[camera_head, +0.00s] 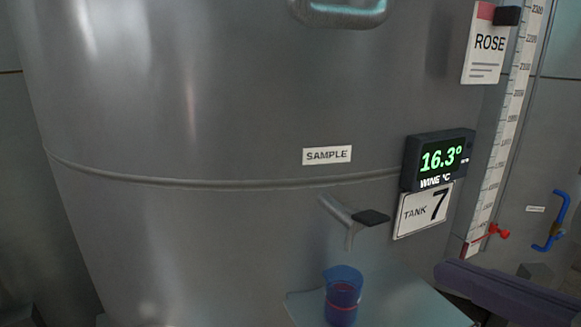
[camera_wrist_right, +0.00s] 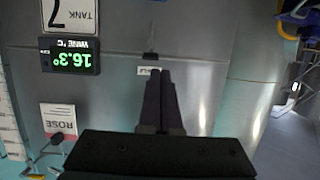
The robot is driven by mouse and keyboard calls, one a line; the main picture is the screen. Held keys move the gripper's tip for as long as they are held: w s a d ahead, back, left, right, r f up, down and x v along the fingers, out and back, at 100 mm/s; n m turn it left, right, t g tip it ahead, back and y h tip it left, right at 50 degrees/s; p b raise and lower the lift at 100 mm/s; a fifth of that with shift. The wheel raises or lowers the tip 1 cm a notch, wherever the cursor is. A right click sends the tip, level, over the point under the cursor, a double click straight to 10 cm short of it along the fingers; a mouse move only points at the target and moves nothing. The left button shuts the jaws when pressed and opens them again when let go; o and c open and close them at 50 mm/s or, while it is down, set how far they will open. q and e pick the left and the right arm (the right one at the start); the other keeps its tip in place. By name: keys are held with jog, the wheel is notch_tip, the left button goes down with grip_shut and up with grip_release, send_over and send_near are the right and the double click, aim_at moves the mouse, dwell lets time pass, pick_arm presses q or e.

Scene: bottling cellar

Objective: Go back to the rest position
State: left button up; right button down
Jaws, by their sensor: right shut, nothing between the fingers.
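My right gripper (camera_head: 447,272) reaches in from the lower right edge of the head view, its dark fingers pointing left. In the right wrist view its two fingers (camera_wrist_right: 160,73) lie together, shut and empty, in front of the steel tank. It is apart from the tap and the cup. My left gripper is not in view. A blue see-through cup (camera_head: 343,291) with a red band stands upright below the sample tap (camera_head: 352,217). The tap has a dark lever.
The big steel tank (camera_head: 200,110) fills most of the head view. It carries a SAMPLE label (camera_head: 327,155), a 16.3° display (camera_head: 438,160), a TANK 7 plate (camera_head: 423,210) and a ROSE card (camera_head: 485,45). A level scale with a red valve (camera_head: 498,231) and a blue pipe handle (camera_head: 552,222) are at right.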

jog(key=s+d+f+m+g+h, duration=0.15)
jog(key=s+f+g+h, duration=0.35)
jog(key=s+f+g, duration=0.55)
jog(key=w+p+v, duration=0.1)
jog(key=p+v, duration=1.6)
jog(key=p, duration=0.1)
jog(key=shift+r+m, duration=0.35)
jog(key=shift+r, duration=0.15)
jog(key=shift+s+a, duration=0.1)
